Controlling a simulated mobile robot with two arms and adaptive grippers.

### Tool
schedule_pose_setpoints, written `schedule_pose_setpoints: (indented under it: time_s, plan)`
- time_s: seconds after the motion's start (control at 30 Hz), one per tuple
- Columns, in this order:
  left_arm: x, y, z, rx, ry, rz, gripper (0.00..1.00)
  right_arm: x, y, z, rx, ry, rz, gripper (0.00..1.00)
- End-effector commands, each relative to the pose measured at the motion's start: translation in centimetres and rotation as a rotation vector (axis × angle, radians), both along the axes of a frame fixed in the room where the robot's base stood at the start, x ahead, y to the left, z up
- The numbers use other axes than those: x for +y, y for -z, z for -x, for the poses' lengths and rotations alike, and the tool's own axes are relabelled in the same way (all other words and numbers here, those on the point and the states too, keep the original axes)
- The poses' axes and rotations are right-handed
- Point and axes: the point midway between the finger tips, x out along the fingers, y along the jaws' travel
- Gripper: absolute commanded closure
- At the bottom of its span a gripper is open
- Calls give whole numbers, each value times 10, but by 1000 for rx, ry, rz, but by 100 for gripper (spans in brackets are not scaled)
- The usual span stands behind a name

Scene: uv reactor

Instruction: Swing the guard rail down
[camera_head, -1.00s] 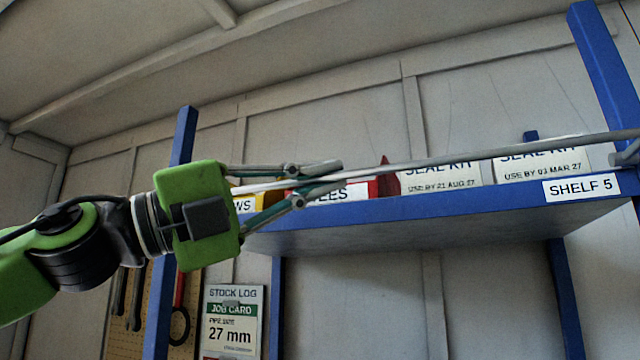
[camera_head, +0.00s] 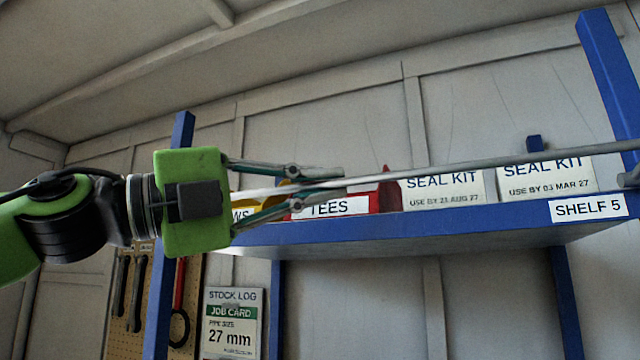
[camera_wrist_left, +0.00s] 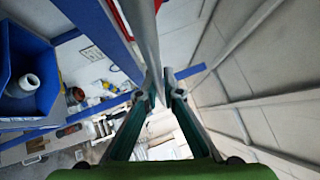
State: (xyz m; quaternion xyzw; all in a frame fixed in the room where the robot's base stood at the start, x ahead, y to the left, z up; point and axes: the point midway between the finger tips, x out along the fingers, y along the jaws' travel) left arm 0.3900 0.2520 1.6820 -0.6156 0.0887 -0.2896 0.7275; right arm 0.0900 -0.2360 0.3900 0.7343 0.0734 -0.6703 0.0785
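The guard rail (camera_head: 470,160) is a long thin grey bar. It slopes across the front of the shelf in the head view, higher at the right, and leaves the picture there. My left gripper (camera_head: 342,178) has its slim fingers closed around the left part of the rail. In the left wrist view the rail (camera_wrist_left: 143,28) runs down between the two fingers (camera_wrist_left: 160,78). The blue shelf (camera_head: 430,225), marked SHELF 5, lies behind and below the rail. My right gripper is not in view.
Two SEAL KIT boxes (camera_head: 442,190), a red TEES bin (camera_head: 388,198) and a yellow bin (camera_head: 243,208) stand on the shelf. Blue posts (camera_head: 165,270) frame it. A stock log card (camera_head: 232,320) hangs below. A blue bin (camera_wrist_left: 40,60) shows in the left wrist view.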

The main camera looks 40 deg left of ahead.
Motion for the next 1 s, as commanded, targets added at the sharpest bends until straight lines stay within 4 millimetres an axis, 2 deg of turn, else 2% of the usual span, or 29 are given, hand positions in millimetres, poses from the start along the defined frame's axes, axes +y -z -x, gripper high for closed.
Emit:
schedule_pose_setpoints:
  time_s: [0.47,1.0]
  plan:
    - [3,1,5,-2,1,0,77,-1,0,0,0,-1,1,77]
    - [49,20,76,-5,-1,0,77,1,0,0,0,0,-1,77]
